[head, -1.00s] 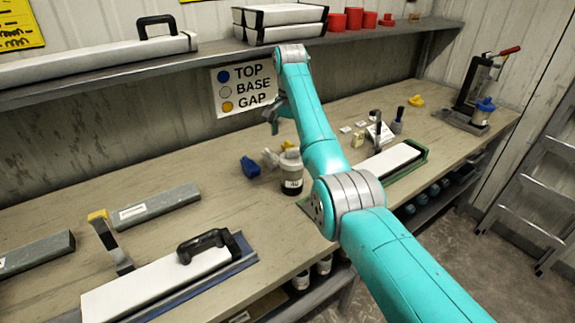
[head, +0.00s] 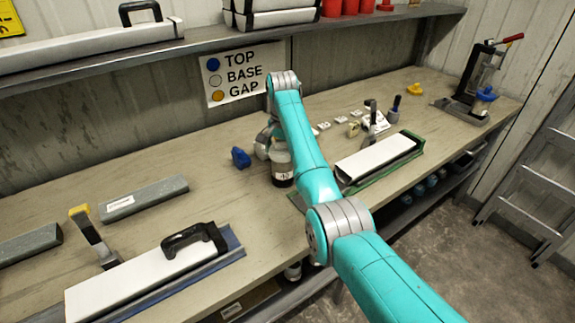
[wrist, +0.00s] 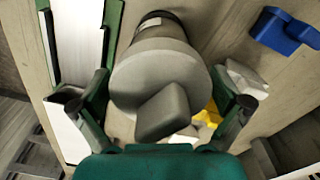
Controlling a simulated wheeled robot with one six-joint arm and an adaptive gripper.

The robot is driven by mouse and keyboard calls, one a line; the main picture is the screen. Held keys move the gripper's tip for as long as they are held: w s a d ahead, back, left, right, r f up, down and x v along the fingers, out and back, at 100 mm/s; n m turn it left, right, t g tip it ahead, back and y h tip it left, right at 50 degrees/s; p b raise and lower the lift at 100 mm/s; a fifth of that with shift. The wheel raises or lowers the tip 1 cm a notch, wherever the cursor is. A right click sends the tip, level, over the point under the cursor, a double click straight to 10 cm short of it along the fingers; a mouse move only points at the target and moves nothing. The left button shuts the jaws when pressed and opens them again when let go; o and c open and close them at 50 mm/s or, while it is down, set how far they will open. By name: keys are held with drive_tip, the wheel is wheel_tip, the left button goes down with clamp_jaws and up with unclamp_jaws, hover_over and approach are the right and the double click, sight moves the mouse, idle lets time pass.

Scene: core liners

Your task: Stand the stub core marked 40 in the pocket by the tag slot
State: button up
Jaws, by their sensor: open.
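A stout jar-like piece (head: 282,168) with a pale upper part, a dark lower band and a white label stands on the bench beside my forearm. Its number is too small to read surely. In the wrist view its broad grey top (wrist: 150,75) with a blocky knob lies between my spread fingers. My gripper (wrist: 168,92) is open, with a finger on either side of the piece; I cannot tell whether they touch it. The green tray with a white top (head: 378,162) lies to the right. A dark recess (wrist: 67,94) shows at its end in the wrist view.
A blue piece (head: 240,157) lies left of the jar-like piece. A blue-edged tray with a black handle (head: 160,275) and grey bars (head: 145,197) lie at the left. Small tags and tools (head: 370,118) stand behind the green tray. The shelf (head: 200,48) runs above.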

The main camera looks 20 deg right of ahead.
drive_tip(key=shift+f, duration=0.35)
drive_tip(key=shift+r, duration=0.1)
drive_tip(key=c, duration=1.7)
